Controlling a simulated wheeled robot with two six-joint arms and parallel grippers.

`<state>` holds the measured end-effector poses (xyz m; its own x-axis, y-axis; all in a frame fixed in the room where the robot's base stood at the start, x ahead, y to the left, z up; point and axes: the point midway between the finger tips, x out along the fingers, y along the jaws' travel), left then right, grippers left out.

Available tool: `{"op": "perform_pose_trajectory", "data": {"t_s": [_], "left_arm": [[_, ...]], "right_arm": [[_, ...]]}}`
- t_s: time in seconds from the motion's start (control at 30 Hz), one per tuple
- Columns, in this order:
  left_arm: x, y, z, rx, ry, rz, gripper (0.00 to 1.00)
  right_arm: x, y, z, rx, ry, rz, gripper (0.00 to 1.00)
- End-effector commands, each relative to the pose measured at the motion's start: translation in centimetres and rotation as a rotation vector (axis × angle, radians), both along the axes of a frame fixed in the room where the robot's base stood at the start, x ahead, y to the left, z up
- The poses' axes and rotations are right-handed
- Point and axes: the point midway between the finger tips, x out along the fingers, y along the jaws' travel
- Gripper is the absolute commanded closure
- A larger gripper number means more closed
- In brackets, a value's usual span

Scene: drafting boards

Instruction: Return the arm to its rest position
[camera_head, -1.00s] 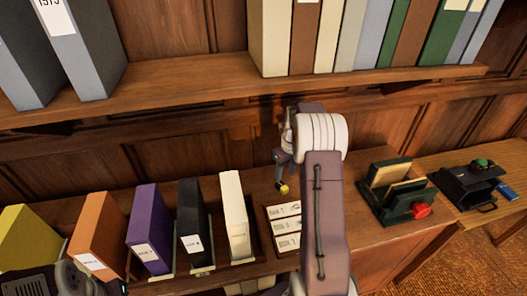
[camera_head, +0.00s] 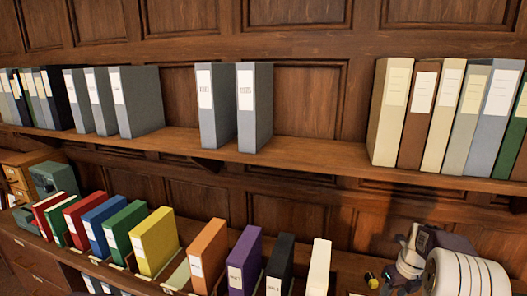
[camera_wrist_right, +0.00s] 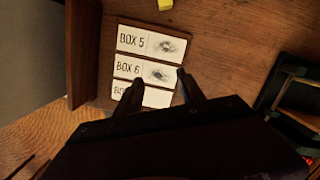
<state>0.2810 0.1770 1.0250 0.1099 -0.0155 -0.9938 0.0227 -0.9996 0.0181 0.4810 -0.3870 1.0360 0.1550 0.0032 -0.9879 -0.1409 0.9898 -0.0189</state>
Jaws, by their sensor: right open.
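My right gripper (camera_head: 390,274) is at the lower right of the head view, pointing down, with my arm's white joint beside it. In the right wrist view its two dark fingers (camera_wrist_right: 160,80) are apart with nothing held between them. They hang over white cards. The upper card reads BOX 5 (camera_wrist_right: 151,43) and the middle card reads BOX 6 (camera_wrist_right: 145,71). A third card (camera_wrist_right: 155,97) is partly hidden by the fingers. My left gripper is in neither current view.
A small yellow object (camera_head: 372,281) lies near the right gripper. Coloured box files, including a white one (camera_head: 319,268) and a purple one (camera_head: 244,262), stand along the desk. A shelf (camera_head: 290,160) with more files runs above. A dark green holder (camera_wrist_right: 290,90) is right of the cards.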

Motion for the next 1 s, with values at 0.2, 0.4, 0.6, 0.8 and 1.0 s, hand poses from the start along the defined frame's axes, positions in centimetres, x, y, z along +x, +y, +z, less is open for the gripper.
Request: {"op": "perform_pose_trajectory", "data": {"t_s": [0.2, 0.4, 0.6, 0.8, 1.0], "left_arm": [[0.0, 0.0, 0.0, 0.000, 0.000, 0.000, 1.00], [0.0, 0.0, 0.0, 0.000, 0.000, 0.000, 1.00], [0.0, 0.0, 0.0, 0.000, 0.000, 0.000, 1.00], [0.0, 0.0, 0.0, 0.000, 0.000, 0.000, 1.00], [0.0, 0.0, 0.0, 0.000, 0.000, 0.000, 1.00]], "right_arm": [[0.9, 4.7, 3.0, -0.016, -0.034, 0.102, 0.53], [-1.7, 11.6, 4.8, -0.035, -0.031, 0.319, 0.53], [-7.7, 17.9, 4.5, -0.117, -0.023, 0.910, 0.53], [-15.7, 21.1, 1.9, -0.226, -0.008, 1.763, 0.53], [-20.8, 20.8, -1.1, -0.292, 0.001, 2.550, 0.53]]}}
